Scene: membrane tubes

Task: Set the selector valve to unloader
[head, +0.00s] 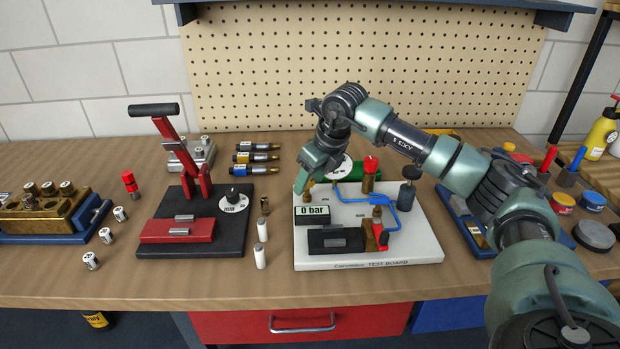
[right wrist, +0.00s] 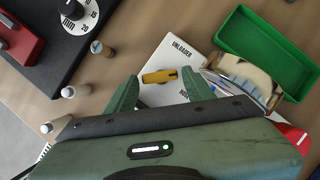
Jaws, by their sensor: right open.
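The white test board (head: 420,240) stands on the bench right of centre. The selector valve shows as a small yellow lever (right wrist: 160,76) in the right wrist view, lying roughly level across the picture. The word UNLOADER is printed on the board just above it, and a second, partly hidden label lies below it. In the head view the brass valve body (head: 309,185) is at the board's back left corner, partly hidden by my gripper. My right gripper (head: 303,187) points down at it, open, with the lever between the fingers' lines; contact cannot be told. My left gripper is not in view.
A green tray (right wrist: 275,45) and a round gauge (right wrist: 243,80) sit close beside the valve. Blue tubing (head: 350,198) and a red-topped fitting (head: 370,170) stand to the right. White cylinders (head: 261,256) and a black press base (head: 225,240) are left of the board.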

